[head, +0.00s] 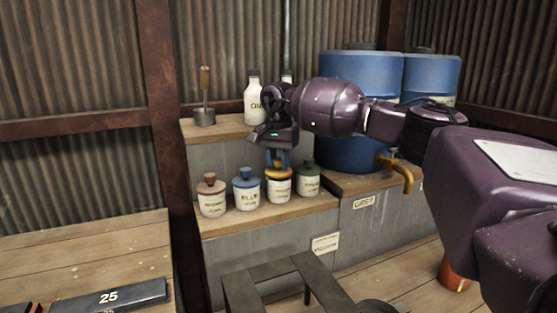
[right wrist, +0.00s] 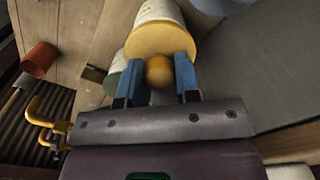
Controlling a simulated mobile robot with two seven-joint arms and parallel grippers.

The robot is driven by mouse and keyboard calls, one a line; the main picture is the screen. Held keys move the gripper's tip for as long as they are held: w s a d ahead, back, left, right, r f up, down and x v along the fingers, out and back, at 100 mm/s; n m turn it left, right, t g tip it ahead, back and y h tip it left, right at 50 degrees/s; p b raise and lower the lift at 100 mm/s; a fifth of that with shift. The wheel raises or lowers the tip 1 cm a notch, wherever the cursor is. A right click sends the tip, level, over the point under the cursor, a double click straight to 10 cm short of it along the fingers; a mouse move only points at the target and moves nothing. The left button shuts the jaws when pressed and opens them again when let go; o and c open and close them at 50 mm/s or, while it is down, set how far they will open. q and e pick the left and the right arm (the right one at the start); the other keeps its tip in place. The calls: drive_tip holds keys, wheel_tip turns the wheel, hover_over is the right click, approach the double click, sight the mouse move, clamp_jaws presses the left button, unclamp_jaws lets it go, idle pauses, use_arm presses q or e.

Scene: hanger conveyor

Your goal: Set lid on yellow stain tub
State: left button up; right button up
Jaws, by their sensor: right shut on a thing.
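The yellow stain tub (head: 279,190) is a white labelled pot. It stands on the lower wooden shelf between the blue-lidded and green-lidded tubs. Its yellow lid (head: 279,172) is at the tub's top, and I cannot tell whether it is fully seated. My right gripper (head: 278,160) points down from above with its blue fingers on the lid's knob. In the right wrist view the two blue fingers (right wrist: 165,75) are on either side of the round yellow knob (right wrist: 159,72), with the yellow lid (right wrist: 160,40) beyond. My left gripper is not in view.
A brown-lidded tub (head: 211,197), a blue-lidded tub (head: 246,190) and a green-lidded tub (head: 308,180) stand close by in the row. White bottles (head: 253,100) are on the upper shelf behind. Blue drums (head: 350,130) with a yellow tap (head: 398,170) stand right.

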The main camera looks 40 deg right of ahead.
sight(279, 159)
drive_tip(key=shift+f, duration=0.5)
idle(1.2)
drive_tip(key=o, duration=0.7)
drive_tip(key=o, duration=0.5)
drive_tip(key=shift+o, duration=0.2)
wheel_tip(279, 159, up, 10)
drive_tip(key=shift+f+p, duration=0.15)
drive_tip(key=shift+p, duration=0.15)
drive_tip(key=shift+r, duration=0.55)
